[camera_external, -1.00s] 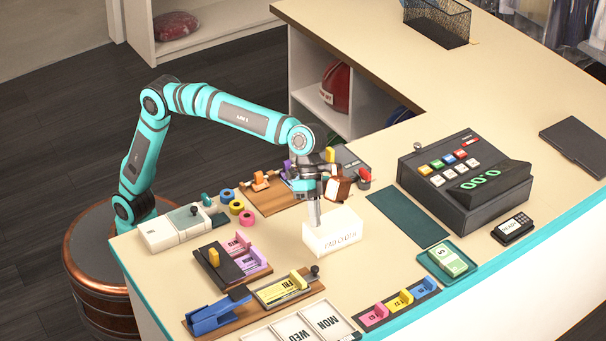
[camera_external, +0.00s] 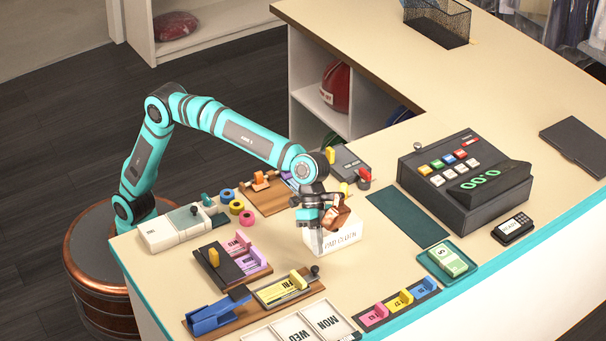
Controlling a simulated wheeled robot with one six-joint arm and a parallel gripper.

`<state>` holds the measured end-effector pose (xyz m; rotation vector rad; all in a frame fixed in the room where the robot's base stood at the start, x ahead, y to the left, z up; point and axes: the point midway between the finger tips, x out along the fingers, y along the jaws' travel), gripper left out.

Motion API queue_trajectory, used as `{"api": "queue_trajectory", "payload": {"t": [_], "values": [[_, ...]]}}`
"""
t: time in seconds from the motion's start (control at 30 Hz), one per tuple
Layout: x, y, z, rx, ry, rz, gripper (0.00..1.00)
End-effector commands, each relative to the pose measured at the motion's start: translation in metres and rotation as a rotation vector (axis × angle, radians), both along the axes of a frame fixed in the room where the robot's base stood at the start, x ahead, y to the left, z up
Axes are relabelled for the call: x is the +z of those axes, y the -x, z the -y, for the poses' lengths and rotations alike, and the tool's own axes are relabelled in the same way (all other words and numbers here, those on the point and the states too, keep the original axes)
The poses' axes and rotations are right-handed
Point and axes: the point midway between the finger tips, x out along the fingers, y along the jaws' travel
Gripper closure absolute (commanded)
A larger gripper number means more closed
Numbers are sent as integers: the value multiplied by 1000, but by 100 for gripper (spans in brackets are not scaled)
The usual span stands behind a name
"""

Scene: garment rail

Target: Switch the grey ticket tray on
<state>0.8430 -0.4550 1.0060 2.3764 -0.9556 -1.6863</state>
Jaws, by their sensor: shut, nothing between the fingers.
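My gripper (camera_external: 318,246) is shut and empty, pointing down over the middle of the counter. Its fingers overlap the left part of a white lettered box (camera_external: 345,241); I cannot tell whether they touch it. A dark grey tray (camera_external: 222,276) with a yellow upright piece and pink and purple tickets lies to the left of my gripper.
A wooden tray (camera_external: 293,303) with yellow tickets, a black knob and a blue stapler-like piece (camera_external: 219,313) lies in front. A white device (camera_external: 173,230) stands at left, a cash register (camera_external: 464,186) at right. A dark green mat (camera_external: 408,217) is bare.

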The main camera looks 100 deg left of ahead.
Motion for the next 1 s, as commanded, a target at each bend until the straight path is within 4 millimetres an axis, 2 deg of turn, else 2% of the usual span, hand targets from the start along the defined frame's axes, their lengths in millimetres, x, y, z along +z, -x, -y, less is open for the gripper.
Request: {"api": "queue_trajectory", "payload": {"t": [0.23, 0.7, 0.83, 1.0], "values": [[-19, -5, 12, 0, 0, 0, 100], [-21, -4, 15, 0, 0, 0, 100], [-21, 5, 24, -1, 0, -2, 100], [-21, 29, 48, -3, 1, 0, 100]]}}
